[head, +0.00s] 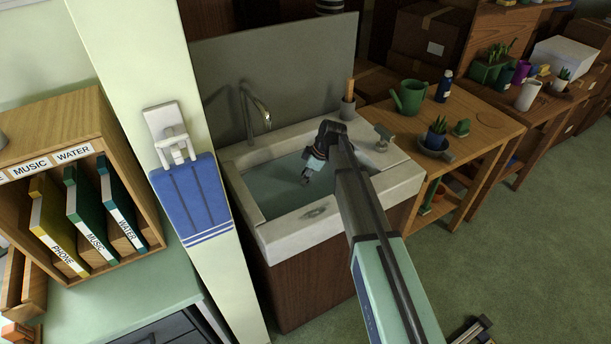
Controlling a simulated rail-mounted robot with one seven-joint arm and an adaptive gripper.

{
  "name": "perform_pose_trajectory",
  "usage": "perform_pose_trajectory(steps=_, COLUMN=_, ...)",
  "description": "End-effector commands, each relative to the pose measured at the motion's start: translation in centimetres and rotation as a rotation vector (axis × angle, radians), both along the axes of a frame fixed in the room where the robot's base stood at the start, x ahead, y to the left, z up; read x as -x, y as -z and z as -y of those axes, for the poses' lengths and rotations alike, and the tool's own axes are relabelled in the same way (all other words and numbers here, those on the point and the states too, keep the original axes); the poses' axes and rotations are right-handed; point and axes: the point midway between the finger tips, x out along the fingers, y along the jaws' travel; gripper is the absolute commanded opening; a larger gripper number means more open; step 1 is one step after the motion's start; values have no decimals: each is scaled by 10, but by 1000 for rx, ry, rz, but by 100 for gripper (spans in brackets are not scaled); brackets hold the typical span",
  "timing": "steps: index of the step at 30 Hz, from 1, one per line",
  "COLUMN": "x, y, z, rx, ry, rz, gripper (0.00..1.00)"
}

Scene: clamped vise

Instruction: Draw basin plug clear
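The basin (248,157) is a pale stone-like sink set on a brown wooden cabinet. Grey-green water (268,192) appears to fill its bowl. My gripper (306,177) points down into the basin, over or at the water near the middle. Its fingers are small and dark, and I cannot tell whether they are open or shut. No plug is visible; the water, the gripper or my arm may hide it.
A metal tap (256,105) stands at the basin's back left. A blue towel (192,200) hangs on the pillar at left. A wooden table (470,112) at right holds a green watering can (410,96), a blue bottle (444,86) and potted plants.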

Motion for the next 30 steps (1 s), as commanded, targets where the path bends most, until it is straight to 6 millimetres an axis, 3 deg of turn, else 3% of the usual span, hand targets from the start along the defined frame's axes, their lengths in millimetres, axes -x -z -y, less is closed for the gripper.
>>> perform_pose_trajectory(steps=8, x=0, y=-4, z=0, rx=0, ry=0, rz=0, gripper=0)
perform_pose_trajectory(steps=30, x=0, y=-39, z=0, rx=0, ry=0, rz=0, gripper=0)
